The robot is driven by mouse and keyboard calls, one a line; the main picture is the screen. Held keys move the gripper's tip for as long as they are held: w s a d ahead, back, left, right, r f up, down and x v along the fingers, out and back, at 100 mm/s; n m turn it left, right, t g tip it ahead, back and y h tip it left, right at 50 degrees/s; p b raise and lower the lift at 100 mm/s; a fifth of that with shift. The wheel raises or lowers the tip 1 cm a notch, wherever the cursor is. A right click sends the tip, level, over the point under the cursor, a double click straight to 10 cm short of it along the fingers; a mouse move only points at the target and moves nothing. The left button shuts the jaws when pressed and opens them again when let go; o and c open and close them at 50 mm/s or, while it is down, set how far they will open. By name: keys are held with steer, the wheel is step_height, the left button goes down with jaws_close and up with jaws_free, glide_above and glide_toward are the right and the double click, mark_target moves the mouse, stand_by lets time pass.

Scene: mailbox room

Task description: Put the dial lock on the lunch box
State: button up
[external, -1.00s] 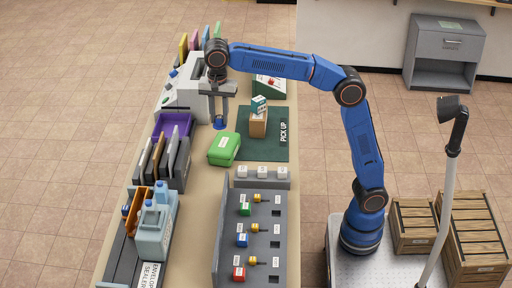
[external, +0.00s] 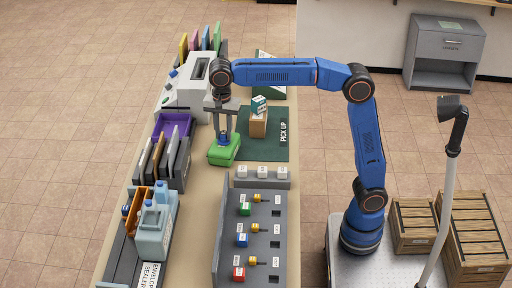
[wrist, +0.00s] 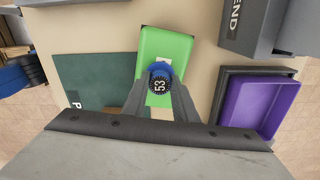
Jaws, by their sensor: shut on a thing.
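The green lunch box (external: 221,156) stands on the counter, left of the dark green pick-up mat. It also shows in the wrist view (wrist: 168,48). My gripper (external: 223,134) points down over the lunch box. Its two fingers are shut on the dial lock, which has a blue body and a black dial face (wrist: 160,85) with white figures reading 53. In the wrist view the lock lies over the near part of the lunch box. I cannot tell if the lock touches the box. In the external view the fingers hide most of the lock.
The pick-up mat (external: 276,148) carries a brown block (external: 258,127) with small packets on top. A purple tray (external: 174,123) and upright folders (external: 158,155) stand left. A grey rack (external: 258,210) with coloured tags is in front, and a grey machine (external: 184,98) is behind.

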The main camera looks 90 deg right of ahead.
mark_target(223, 133)
steer(key=shift+f, duration=0.15)
steer(key=o, duration=1.1)
steer(key=shift+c, duration=0.2)
step_height(223, 133, up, 12)
